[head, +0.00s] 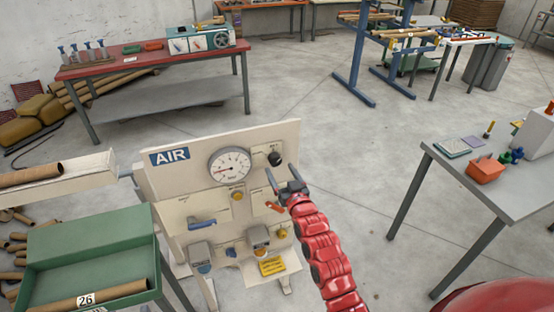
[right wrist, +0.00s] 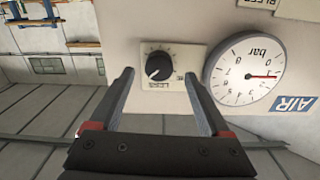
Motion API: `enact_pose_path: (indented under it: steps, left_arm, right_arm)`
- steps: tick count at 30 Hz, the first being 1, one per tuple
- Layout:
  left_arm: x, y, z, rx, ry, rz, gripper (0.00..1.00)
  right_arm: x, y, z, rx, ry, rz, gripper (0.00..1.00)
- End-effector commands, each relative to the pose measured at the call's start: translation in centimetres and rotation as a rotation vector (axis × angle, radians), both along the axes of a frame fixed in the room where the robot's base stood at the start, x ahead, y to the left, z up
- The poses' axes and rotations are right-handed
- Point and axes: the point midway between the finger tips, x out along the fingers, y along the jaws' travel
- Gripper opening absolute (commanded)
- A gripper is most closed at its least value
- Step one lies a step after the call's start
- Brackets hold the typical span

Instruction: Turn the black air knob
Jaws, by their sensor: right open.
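The black air knob (head: 275,159) sits at the upper right of the cream AIR panel (head: 205,141), to the right of the round pressure gauge (head: 230,166). In the right wrist view the knob (right wrist: 159,65) is on a pale label plate, between the lines of my two fingers and beyond their tips. My right gripper (head: 291,184) is open and empty, just below and right of the knob in the head view. In the right wrist view its fingertips (right wrist: 159,72) are spread wider than the knob. I cannot tell whether they touch the panel. My left gripper is not in view.
The panel also carries a blue lever (head: 202,223), a red-orange lever (head: 274,207) and yellow knobs. A green tray (head: 95,240) stands at left. A grey table (head: 480,190) with a red bin (head: 486,171) is at right. Open floor lies behind the panel.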

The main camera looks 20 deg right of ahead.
Motion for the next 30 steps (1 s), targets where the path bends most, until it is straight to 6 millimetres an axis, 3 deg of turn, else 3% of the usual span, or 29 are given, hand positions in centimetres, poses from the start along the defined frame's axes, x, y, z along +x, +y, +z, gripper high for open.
enact_pose_path:
  steps: [9,22,30]
  left_arm:
    - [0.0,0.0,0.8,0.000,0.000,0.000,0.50]
    - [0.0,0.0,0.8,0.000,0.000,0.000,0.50]
    - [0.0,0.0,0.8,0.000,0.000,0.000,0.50]
  right_arm:
    - [3.5,0.1,0.0,-0.003,0.001,0.000,0.81]
    - [4.2,0.1,0.2,-0.001,-0.005,-0.002,0.81]
    - [4.2,0.1,0.2,-0.001,-0.004,-0.002,0.32]
